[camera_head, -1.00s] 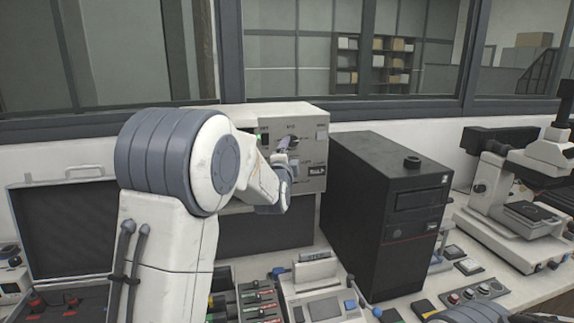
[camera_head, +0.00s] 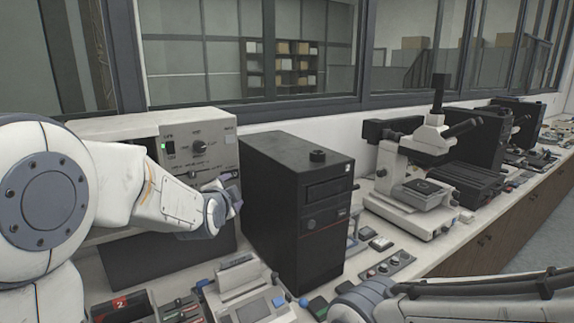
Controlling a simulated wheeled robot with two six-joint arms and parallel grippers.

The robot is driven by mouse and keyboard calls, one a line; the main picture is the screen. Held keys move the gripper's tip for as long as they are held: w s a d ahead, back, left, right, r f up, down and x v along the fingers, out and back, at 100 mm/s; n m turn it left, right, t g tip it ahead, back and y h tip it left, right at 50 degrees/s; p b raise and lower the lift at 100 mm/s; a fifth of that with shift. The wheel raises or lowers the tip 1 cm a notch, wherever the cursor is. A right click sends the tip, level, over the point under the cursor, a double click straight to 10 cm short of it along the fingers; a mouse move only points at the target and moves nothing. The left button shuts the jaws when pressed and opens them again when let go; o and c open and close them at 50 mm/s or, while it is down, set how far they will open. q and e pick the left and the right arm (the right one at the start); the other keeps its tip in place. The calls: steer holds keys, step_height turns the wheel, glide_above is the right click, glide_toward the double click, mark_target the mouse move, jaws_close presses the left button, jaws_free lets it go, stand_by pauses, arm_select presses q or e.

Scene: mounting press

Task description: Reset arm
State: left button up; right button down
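My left arm comes in from the left, and its gripper (camera_head: 232,202) is in front of the beige press unit (camera_head: 155,140), just below its control panel. The panel has a dark knob (camera_head: 199,147) and a green light (camera_head: 163,148). The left gripper's fingers are small and partly hidden by the wrist, so I cannot tell whether they are open or shut. My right arm lies low across the bottom right, and its gripper is not visible.
A black computer tower (camera_head: 298,205) stands right of the press unit. A microscope (camera_head: 420,180) is further right on the long bench. A small device (camera_head: 245,300) and a button panel (camera_head: 387,265) lie near the front. Windows line the back wall.

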arm_select(q)
steer(key=s+d+f+n+g+h, duration=0.1)
steer(key=s+d+f+g+h, duration=0.1)
steer(key=s+d+f+g, duration=0.45)
steer(key=s+d+f+n+g+h, duration=0.15)
steer(key=s+d+f, duration=0.4)
steer(key=s, duration=0.85)
steer(key=s+f+n+g+y, duration=0.2)
steer(key=s+g, duration=0.5)
steer(key=s, duration=1.3)
steer(key=shift+a+f+n, duration=0.35)
steer(key=shift+f+n, duration=0.25)
steer(key=shift+n, duration=0.05)
steer(key=shift+y, duration=0.25)
